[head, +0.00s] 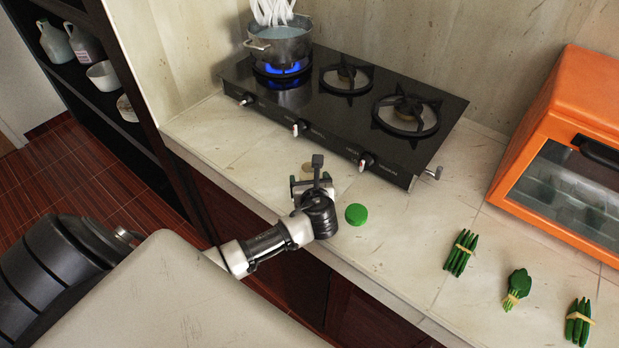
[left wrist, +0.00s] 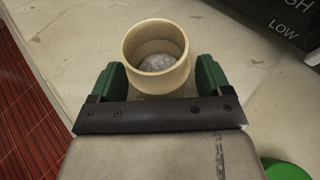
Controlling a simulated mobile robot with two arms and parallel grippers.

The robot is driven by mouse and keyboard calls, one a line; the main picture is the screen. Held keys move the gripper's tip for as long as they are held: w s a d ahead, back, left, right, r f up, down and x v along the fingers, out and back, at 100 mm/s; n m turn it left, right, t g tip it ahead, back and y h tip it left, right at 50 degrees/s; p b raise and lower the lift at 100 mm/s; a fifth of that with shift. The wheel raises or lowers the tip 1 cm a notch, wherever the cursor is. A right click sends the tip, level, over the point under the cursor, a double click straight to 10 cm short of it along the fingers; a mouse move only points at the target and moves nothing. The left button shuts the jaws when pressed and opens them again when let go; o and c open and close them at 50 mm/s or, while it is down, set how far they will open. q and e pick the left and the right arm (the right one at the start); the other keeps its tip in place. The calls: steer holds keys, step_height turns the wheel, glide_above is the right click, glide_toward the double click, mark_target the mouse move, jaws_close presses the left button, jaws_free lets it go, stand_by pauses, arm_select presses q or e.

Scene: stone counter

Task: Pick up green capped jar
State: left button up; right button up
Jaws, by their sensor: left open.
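A round, bright green cap (head: 356,214) sits on the stone counter just right of my left gripper (head: 310,181) in the head view. It also shows at the bottom right corner of the left wrist view (left wrist: 287,171). I cannot tell whether a jar is under it. A beige, open-topped jar (left wrist: 139,78) with greyish contents stands between the spread green fingers of my left gripper in the left wrist view. The fingers are open, one on each side; contact is not clear. In the head view the gripper largely hides this jar. My right gripper is not in view.
A black gas stove (head: 340,110) stands behind, with a pot (head: 280,46) over a lit blue flame. An orange oven (head: 572,140) is at the right. Green vegetable bundles (head: 461,253) lie on the right counter. A dark shelf (head: 85,85) is at the left.

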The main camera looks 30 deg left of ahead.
arm_select(q)
steer(key=shift+w+a+f, duration=0.15)
steer(key=shift+w+a, duration=0.05)
steer(key=shift+w, duration=0.05)
steer(key=shift+s, duration=0.1)
steer(key=shift+c, duration=0.3)
steer(key=c, duration=0.9)
